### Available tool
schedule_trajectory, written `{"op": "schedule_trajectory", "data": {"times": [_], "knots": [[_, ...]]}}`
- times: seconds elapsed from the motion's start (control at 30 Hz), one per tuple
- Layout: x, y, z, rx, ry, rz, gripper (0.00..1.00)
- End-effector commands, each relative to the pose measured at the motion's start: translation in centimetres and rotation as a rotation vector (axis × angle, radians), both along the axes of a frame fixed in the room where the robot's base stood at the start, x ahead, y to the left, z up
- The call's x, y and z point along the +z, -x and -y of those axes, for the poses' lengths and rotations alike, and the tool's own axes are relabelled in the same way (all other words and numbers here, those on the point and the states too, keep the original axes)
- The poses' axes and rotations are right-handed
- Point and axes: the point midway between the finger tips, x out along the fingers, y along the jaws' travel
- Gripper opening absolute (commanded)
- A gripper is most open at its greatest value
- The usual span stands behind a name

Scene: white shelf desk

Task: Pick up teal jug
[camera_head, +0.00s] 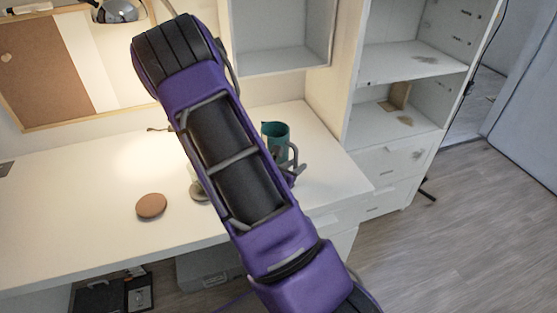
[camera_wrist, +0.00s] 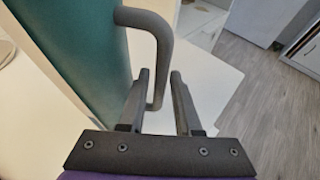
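The teal jug (camera_head: 276,134) stands upright on the white desk, partly hidden behind my purple arm in the head view. In the wrist view its teal side (camera_wrist: 88,45) fills the upper left. Its grey handle (camera_wrist: 160,45) curves out to the right and down. My gripper (camera_wrist: 160,76) is open, its two dark fingers on either side of the handle's lower part. I cannot tell whether either finger touches it. In the head view my gripper (camera_head: 293,174) shows only partly, beside the jug's handle.
The desk (camera_head: 90,190) also holds a brown round disc (camera_head: 151,206) and a small pale object (camera_head: 198,190) partly behind my arm. A shelf unit (camera_head: 400,110) rises at right, and a wall box (camera_head: 283,35) hangs above the jug. The desk's left part is mostly clear.

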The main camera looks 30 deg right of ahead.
Motion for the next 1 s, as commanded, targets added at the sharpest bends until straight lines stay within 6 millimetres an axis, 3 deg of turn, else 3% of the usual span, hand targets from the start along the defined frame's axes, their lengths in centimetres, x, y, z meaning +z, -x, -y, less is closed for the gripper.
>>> {"op": "schedule_trajectory", "data": {"times": [0.2,0.47,0.67,1.0], "knots": [[-1.1,-1.2,2.3,-0.002,0.000,-0.001,0.32],[-1.2,-1.4,2.6,-0.001,-0.001,-0.001,0.32],[-1.2,-1.4,2.5,-0.001,0.000,0.000,0.00],[-1.2,-1.4,2.5,-0.001,0.000,0.000,0.00]]}}
